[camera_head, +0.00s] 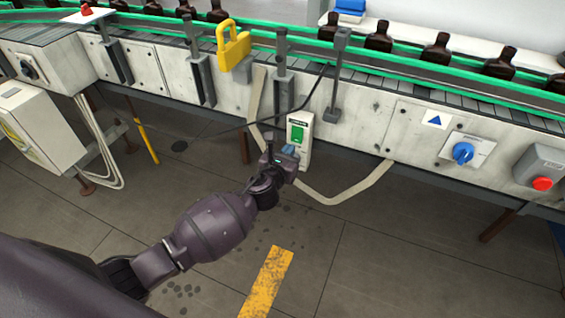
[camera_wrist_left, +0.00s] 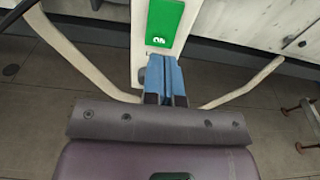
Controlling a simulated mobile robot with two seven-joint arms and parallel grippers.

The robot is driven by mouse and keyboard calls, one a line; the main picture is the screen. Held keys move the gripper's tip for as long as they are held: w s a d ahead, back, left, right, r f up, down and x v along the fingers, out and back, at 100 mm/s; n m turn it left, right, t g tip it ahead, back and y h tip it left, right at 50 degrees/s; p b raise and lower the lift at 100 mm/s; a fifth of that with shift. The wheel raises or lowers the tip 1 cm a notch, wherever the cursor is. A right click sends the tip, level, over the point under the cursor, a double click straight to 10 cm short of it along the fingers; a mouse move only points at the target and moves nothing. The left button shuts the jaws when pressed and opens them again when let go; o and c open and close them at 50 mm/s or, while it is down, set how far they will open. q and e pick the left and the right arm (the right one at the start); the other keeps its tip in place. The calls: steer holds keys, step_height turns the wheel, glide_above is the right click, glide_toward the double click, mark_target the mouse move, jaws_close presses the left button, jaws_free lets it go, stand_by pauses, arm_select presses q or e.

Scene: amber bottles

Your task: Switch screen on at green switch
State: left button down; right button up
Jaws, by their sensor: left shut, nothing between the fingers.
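The green switch (camera_head: 298,133) is a green rocker on a pale upright box mounted on the front of the conveyor. In the left wrist view the green face (camera_wrist_left: 164,22) fills the top middle, with white lettering near its lower edge. My left gripper (camera_head: 290,152) is shut and empty, its blue fingers together just in front of the lower part of the box. In the left wrist view the blue fingertips (camera_wrist_left: 164,60) sit just below the green face; whether they touch the box I cannot tell. My right gripper is not in view. No screen can be made out.
The conveyor (camera_head: 440,75) carries several amber bottles (camera_head: 436,50) between green rails. A yellow padlock-shaped piece (camera_head: 234,47), a blue rotary knob (camera_head: 463,153) and a red button (camera_head: 542,183) are on its front. A pale cable (camera_head: 340,198) loops below the switch. The floor in front is open.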

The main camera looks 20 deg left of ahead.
mark_target(295, 141)
arm_select(q)
steer(key=shift+w+f, duration=0.15)
steer(key=shift+w, duration=0.45)
steer(key=shift+w+f, duration=0.15)
steer(key=shift+w, duration=0.4)
steer(key=shift+w+b, duration=0.3)
steer(key=shift+w, duration=0.2)
steer(key=shift+r, duration=0.1)
steer(key=shift+w, duration=0.1)
steer(key=shift+w, duration=0.2)
steer(key=shift+s, duration=0.2)
